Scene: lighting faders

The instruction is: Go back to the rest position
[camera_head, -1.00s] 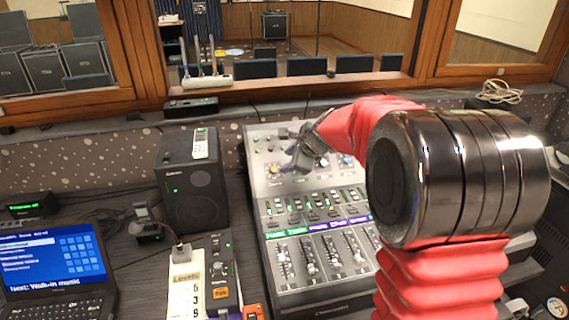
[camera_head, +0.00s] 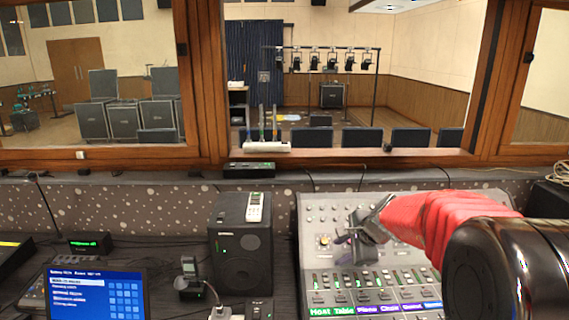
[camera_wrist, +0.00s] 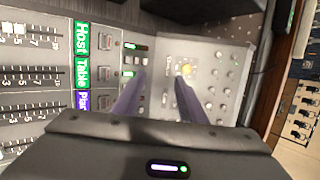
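My gripper (camera_head: 352,238) is over the upper part of the mixing console (camera_head: 312,205) in the head view, at the end of my red-sleeved arm. In the wrist view its two fingers (camera_wrist: 155,95) stand apart with nothing visible between them, above the console panel (camera_wrist: 205,55). A yellow knob (camera_wrist: 187,69) shows near the tip of one finger. The Host and Table labels (camera_wrist: 82,55) and the faders beside them are to the left in that view. I cannot tell how far the fingertips are above the panel.
A black speaker (camera_head: 240,245) with a small white device (camera_head: 255,207) on top stands left of the console. A laptop (camera_head: 95,293) is at lower left. A window ledge (camera_head: 330,155) runs behind the desk, with a white router (camera_head: 263,147) on it.

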